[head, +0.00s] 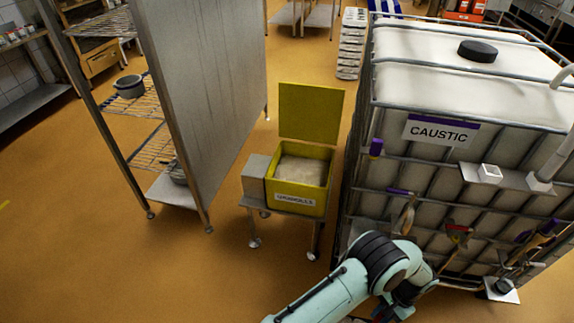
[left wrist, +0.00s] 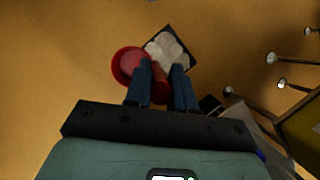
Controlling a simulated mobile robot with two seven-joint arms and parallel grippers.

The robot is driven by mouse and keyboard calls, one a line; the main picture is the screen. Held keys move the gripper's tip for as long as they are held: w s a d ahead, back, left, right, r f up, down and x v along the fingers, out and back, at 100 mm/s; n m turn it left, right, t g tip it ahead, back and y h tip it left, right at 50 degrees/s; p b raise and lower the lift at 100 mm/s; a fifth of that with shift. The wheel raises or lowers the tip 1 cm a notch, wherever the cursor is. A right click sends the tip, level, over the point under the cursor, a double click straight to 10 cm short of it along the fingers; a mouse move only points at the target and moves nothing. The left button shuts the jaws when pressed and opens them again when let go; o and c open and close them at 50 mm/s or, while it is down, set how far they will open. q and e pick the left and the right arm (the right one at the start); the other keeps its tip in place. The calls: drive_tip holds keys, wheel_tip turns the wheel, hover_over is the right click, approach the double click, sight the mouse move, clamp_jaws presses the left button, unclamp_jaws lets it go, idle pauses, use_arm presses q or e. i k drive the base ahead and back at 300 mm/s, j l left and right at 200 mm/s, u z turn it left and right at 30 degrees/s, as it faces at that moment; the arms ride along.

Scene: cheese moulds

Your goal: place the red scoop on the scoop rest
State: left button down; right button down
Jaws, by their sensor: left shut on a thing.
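My left gripper (left wrist: 160,88) is shut on the red scoop (left wrist: 129,64), with the handle between its fingers and the round red part to the left of them. In the head view my left gripper (head: 403,297) is at the bottom, partly hidden by its arm, with only a bit of red showing by it. A dark-edged square (left wrist: 168,48) with pale lumps shows beside the scoop in the left wrist view; I cannot tell what it belongs to. I cannot clearly make out the scoop rest. My right gripper is not in view.
A yellow bin (head: 300,197) with its lid up and a grey box (head: 254,178) stand on a castored trolley. The caustic tank (head: 450,130) with hanging tools is at the right. A steel rack (head: 205,100) stands left. Open floor lies at lower left.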

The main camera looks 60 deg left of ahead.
sight(254, 170)
drive_tip(key=k+j, duration=0.1)
drive_tip(key=j, duration=0.4)
drive_tip(key=k+j, duration=0.1)
drive_tip(key=j, duration=0.4)
drive_tip(key=k+j, duration=0.1)
drive_tip(key=j, duration=0.4)
drive_tip(key=k+j, duration=0.1)
drive_tip(key=j, duration=0.4)
drive_tip(key=k+j, duration=0.1)
drive_tip(key=j, duration=0.45)
drive_tip(key=k+j, duration=0.1)
drive_tip(key=j, duration=0.4)
drive_tip(key=k+j, duration=0.1)
drive_tip(key=j, duration=0.4)
